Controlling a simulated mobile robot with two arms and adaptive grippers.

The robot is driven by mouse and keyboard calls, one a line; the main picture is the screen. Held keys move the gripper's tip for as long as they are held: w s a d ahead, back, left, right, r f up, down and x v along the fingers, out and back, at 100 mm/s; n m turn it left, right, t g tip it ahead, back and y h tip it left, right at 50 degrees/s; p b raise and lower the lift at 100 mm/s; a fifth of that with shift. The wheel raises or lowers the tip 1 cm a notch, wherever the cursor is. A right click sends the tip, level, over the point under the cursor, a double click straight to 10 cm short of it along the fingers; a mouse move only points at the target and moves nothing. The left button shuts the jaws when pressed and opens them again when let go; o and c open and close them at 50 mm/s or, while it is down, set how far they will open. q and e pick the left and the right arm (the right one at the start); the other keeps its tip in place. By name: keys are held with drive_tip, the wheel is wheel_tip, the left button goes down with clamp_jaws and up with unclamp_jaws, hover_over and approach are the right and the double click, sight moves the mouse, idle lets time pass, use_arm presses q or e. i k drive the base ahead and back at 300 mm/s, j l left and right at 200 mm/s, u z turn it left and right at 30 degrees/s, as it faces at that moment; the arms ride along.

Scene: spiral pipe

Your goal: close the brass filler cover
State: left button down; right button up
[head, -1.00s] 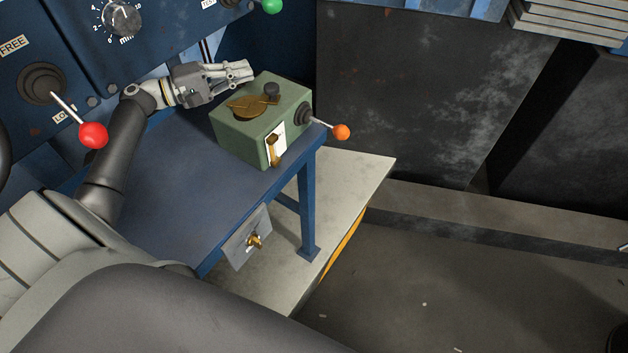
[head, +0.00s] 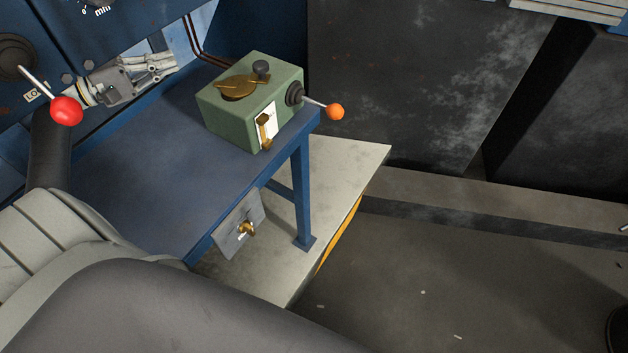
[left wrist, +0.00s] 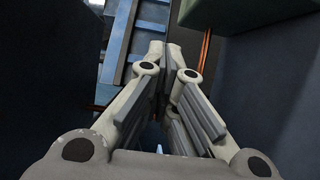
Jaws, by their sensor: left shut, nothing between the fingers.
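The brass filler cover (head: 238,87) is a flat brass disc with an arm, on top of a green box (head: 225,118) in the head view. It looks to lie flat over the box top, next to a dark knob (head: 261,68). My left gripper (head: 172,64) is shut and empty, left of the green box and apart from it. In the left wrist view the closed fingers (left wrist: 165,50) show, with part of the green box (left wrist: 245,14) at the upper right. The right gripper is not in view.
The green box stands on a blue bench (head: 165,165). An orange-tipped lever (head: 334,112) sticks out from its right side. A red-knobbed lever (head: 67,110) on the blue panel is close to my left arm. The bench top left of the box is clear.

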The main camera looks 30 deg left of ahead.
sight(239, 86)
drive_tip(key=k+l, duration=0.2)
drive_tip(key=l, duration=0.2)
drive_tip(key=k+l, duration=0.2)
drive_tip(key=l, duration=0.15)
drive_tip(key=k+l, duration=0.2)
drive_tip(key=l, duration=0.2)
